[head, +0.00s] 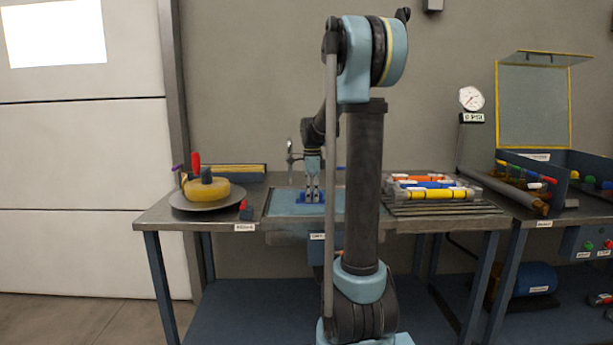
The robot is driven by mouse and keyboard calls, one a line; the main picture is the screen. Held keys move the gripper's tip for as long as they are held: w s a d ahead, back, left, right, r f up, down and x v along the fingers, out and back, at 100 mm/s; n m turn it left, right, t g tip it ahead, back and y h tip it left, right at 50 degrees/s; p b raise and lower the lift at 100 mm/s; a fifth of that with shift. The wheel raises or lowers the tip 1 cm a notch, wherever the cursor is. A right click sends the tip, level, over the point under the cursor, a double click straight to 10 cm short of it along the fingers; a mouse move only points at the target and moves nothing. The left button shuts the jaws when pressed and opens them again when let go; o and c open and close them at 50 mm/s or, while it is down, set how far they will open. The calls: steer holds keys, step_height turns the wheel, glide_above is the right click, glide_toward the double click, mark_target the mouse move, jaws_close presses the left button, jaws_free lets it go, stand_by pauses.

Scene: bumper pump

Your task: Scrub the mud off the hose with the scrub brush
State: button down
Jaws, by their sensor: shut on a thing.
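My gripper (312,196) points down over the blue basin (281,209) set into the middle of the bench. Its fingers are closed on a small blue thing, which looks like the scrub brush (303,198), low over or in the basin. At this size I cannot tell whether the brush touches anything. I cannot make out a muddy hose in the basin; the gripper, brush and my arm hide part of it.
A yellow ring (207,190) with upright handles sits on a grey disc at the left. A tap (291,155) stands behind the basin. Coloured tubes (430,193) lie on a rack at the right. A gauge (472,98) and an open blue case (535,105) stand beyond.

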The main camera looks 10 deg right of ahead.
steer(key=shift+w+a+r, duration=0.1)
steer(key=shift+a, duration=0.1)
step_height(320, 180, up, 7)
steer(key=shift+d+r, duration=0.1)
steer(key=shift+r, duration=0.4)
stand_by(0.6)
